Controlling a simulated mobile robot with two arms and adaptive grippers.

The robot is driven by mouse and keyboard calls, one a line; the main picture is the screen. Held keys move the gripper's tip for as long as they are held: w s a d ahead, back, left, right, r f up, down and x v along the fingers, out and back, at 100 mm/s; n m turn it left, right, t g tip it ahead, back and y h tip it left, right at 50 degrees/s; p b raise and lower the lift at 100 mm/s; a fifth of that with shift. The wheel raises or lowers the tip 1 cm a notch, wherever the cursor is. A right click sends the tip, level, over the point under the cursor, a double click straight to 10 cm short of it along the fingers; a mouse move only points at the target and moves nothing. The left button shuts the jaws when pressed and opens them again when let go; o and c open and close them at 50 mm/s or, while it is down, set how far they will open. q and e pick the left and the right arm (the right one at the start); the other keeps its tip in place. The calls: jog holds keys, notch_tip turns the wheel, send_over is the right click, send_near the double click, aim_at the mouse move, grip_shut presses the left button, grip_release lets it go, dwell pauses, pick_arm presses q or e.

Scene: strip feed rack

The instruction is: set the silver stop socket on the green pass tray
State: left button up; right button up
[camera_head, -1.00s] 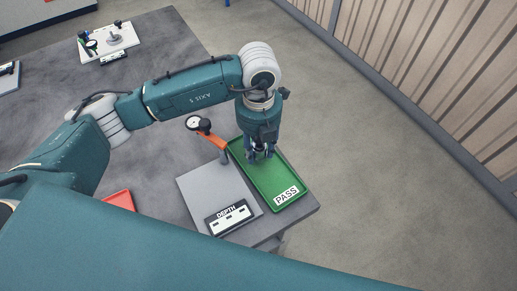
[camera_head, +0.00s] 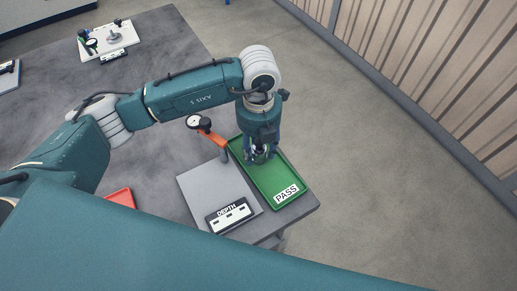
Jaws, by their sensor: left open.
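The green pass tray (camera_head: 277,178) lies at the table's right corner, with a white PASS label (camera_head: 287,194) at its near end. My left gripper (camera_head: 258,157) points down over the far part of the tray, its fingers apart. A small dark or metallic piece shows between or just below the fingertips; it is too small to tell whether it is the silver stop socket or whether it rests on the tray. My right gripper is not in view.
A grey depth plate (camera_head: 200,187) with a DEPTH label (camera_head: 231,215) and an orange-armed dial gauge (camera_head: 200,123) stands left of the tray. A red tray (camera_head: 122,198) is partly hidden at lower left. A white board with parts (camera_head: 108,41) sits at the back left.

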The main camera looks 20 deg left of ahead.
pick_arm(q)
notch_tip(320, 180, up, 10)
jog(key=shift+f+b, duration=0.1)
jog(key=shift+b, duration=1.15)
jog(key=shift+r, duration=0.75)
